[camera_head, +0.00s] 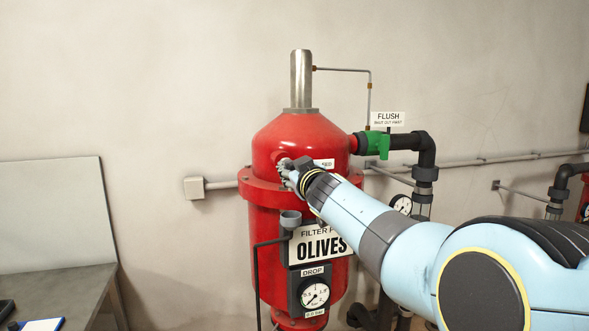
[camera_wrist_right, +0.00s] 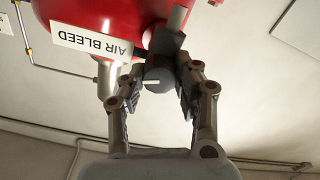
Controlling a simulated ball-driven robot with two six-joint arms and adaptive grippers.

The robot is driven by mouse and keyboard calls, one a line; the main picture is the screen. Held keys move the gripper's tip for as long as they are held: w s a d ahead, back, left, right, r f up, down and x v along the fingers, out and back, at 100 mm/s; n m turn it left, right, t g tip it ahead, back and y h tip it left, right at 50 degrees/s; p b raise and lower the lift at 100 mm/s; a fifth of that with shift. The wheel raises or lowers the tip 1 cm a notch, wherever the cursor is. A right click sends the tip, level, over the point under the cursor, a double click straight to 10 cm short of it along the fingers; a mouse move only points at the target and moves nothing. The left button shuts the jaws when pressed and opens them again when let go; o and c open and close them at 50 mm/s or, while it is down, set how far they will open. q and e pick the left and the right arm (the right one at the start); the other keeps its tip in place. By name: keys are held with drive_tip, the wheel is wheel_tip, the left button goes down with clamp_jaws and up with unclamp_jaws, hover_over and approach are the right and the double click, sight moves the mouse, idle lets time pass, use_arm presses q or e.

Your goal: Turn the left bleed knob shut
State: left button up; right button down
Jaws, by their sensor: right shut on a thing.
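The red filter tank (camera_head: 277,135) stands in the middle of the head view. My right gripper (camera_head: 285,170) is at the tank's upper front. In the right wrist view, its two fingers (camera_wrist_right: 160,75) are shut on a dark grey round bleed knob (camera_wrist_right: 158,77), one on each side. In the head view my gripper and wrist hide most of the knob. My left gripper is not in view.
A green flush valve (camera_head: 377,143) and dark pipe (camera_head: 424,152) are right of the tank. A grey cup-like fitting (camera_head: 291,219), an OLIVES sign (camera_head: 306,256) and a round gauge (camera_head: 315,294) are below my gripper. A grey table (camera_head: 55,290) stands at left.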

drive_tip(key=shift+f+n, duration=0.1)
drive_tip(key=shift+n, duration=0.7)
drive_tip(key=c, duration=1)
unclamp_jaws()
drive_tip(key=shift+o, duration=0.2)
